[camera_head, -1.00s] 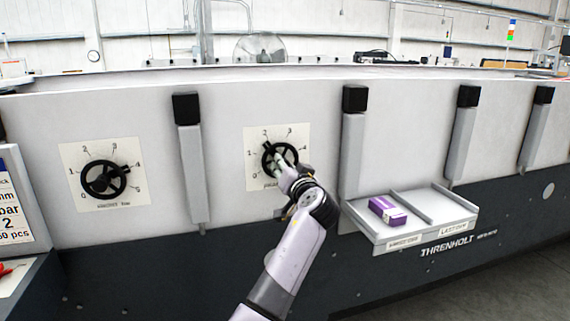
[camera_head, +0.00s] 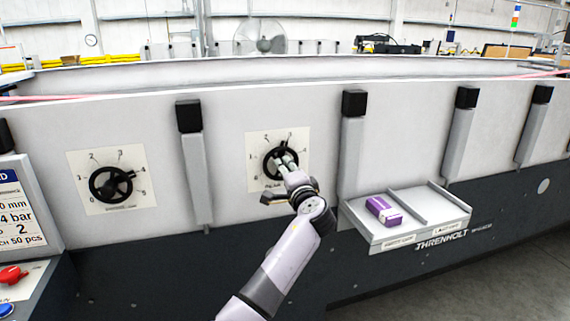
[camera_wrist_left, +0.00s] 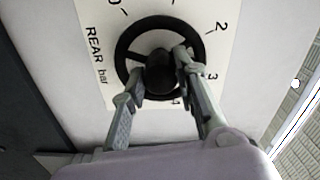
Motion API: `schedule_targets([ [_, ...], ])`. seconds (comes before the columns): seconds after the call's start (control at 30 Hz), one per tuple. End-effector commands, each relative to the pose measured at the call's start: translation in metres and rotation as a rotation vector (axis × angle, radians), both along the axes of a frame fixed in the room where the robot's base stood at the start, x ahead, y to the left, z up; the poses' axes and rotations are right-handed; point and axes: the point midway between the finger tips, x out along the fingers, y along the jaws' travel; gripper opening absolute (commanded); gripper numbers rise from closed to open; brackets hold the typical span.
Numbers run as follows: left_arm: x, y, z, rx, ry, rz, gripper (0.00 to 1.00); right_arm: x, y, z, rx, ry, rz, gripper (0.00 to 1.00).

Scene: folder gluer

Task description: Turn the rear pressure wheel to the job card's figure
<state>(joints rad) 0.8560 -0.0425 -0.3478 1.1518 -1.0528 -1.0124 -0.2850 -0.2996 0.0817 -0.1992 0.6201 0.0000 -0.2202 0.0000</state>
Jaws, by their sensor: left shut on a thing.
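The rear pressure wheel (camera_head: 269,172) is a black handwheel on a white dial plate with figures around it; the wrist view shows it (camera_wrist_left: 123,49) beside the label "REAR bar". My left gripper (camera_head: 283,160) reaches it from below and is shut on it. In the wrist view its two grey fingers (camera_wrist_left: 161,74) straddle the hub, the right one against a spoke or rim part. Fingers hide part of the wheel, and I cannot read its exact setting. The job card (camera_head: 18,213) at the left edge is cut off; "4 bar", "2" and "50 pcs" show. My right gripper is out of view.
A similar wheel (camera_head: 111,185) with its own dial is further left. Grey posts with black caps (camera_head: 188,115) stand out from the panel. A shelf (camera_head: 412,231) holds a purple-and-white box (camera_head: 383,210). Red (camera_head: 12,276) and blue buttons sit lower left.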

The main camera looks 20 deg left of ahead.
Motion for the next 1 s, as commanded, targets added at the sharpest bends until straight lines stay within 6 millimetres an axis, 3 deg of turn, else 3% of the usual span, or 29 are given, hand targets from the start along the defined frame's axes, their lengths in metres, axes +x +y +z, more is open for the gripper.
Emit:
schedule_targets([
  [0.6, 0.0, 0.0, 0.005, 0.486, 0.328, -0.002, 0.0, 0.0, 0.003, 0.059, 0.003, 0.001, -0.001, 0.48],
  [1.0, 0.0, -0.001, 0.002, 0.735, 0.495, -0.002, 0.0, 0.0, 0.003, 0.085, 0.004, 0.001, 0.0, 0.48],
])
